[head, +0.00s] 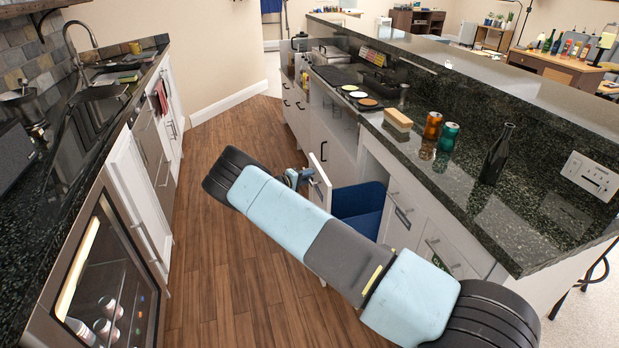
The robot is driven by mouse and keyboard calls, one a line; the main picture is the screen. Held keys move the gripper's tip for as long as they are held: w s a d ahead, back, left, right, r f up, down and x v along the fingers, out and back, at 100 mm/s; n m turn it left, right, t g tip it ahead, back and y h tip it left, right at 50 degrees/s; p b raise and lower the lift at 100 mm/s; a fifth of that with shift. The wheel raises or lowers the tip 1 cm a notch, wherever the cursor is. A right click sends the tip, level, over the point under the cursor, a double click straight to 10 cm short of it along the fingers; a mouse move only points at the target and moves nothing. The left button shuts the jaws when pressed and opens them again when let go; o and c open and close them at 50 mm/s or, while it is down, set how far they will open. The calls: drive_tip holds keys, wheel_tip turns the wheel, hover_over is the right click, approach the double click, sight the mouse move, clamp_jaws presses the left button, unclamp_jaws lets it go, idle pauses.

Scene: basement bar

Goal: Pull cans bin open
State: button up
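A pull-out bin in the right-hand counter stands partly open. Its white front panel (320,183) sticks out into the aisle, with a dark handle on it. A blue bin (362,202) shows behind the panel. I cannot see a label on this panel, so I cannot tell if it is the cans bin. My gripper (294,178) is small in view, at the aisle side of the panel, close to its front. My arm hides part of the bin and panel, and I cannot tell if the fingers touch or hold the handle.
More white fronts (402,208) with small labels are closed to the right. A glass-front fridge (108,290) stands left; the wooden floor (215,255) between is clear.

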idle(0.3)
drive_tip(key=shift+a+r, duration=0.1)
drive_tip(key=v, duration=1.3)
drive_tip(key=shift+s+a, duration=0.2)
drive_tip(key=shift+s, duration=0.05)
